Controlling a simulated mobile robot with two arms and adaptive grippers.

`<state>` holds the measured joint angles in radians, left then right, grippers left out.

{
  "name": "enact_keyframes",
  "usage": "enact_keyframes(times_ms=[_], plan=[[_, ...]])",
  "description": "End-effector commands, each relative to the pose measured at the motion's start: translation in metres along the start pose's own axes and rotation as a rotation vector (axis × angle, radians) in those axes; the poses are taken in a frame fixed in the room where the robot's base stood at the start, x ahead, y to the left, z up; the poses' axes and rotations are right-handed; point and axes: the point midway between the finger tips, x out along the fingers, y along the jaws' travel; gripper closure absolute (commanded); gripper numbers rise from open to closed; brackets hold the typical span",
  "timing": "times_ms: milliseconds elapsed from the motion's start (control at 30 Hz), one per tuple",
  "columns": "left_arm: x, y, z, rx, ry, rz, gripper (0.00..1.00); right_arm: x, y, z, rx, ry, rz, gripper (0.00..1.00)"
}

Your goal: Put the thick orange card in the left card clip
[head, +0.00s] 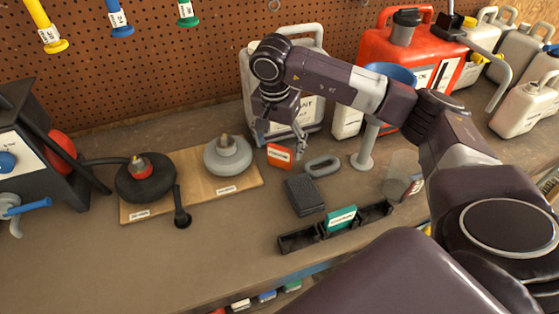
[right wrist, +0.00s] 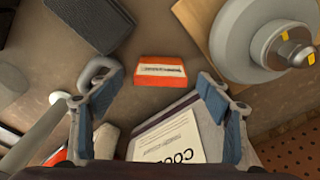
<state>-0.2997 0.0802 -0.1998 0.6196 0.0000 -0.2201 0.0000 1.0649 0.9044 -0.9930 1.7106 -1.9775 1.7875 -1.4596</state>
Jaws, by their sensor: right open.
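The thick orange card (head: 279,155) is on the workbench, its white label facing me. It also shows in the right wrist view (right wrist: 160,70), ahead of and between the fingertips. My right gripper (head: 281,143) is open and empty just behind and above the card; its two blue-padded fingers spread wide in the wrist view (right wrist: 157,88). A row of black card clips lies near the bench front: the left clip (head: 299,241) looks empty, the middle one holds a teal card (head: 341,219), and the right one (head: 375,213) looks empty. My left gripper is not in view.
A dark grey block (head: 304,195) and a grey oval link (head: 322,166) lie between the card and the clips. A wooden board (head: 245,182) with round fittings is to the left. A white jug (head: 312,50) stands behind; a grey post (head: 365,150) is to the right.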

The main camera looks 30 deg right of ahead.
Motion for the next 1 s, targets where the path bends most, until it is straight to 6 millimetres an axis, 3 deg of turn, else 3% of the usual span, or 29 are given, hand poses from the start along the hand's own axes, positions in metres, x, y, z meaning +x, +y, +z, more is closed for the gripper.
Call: enact_keyframes(times_ms=[33,100,333,700,1000], plan=[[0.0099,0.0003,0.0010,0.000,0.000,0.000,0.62,0.0132,-0.0003,0.0003,0.002,-0.001,0.000,0.29],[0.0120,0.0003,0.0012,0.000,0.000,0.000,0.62,0.0177,-0.0005,0.0000,0.002,-0.001,0.000,0.29],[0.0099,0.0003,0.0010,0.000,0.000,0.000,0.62,0.0161,-0.0008,-0.0005,0.002,0.000,-0.001,0.30],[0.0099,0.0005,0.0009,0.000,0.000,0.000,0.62,0.0161,-0.0008,-0.0004,0.002,0.000,-0.001,0.70],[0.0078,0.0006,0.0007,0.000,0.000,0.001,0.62,0.0130,-0.0009,-0.0008,0.002,0.000,-0.002,0.74]])
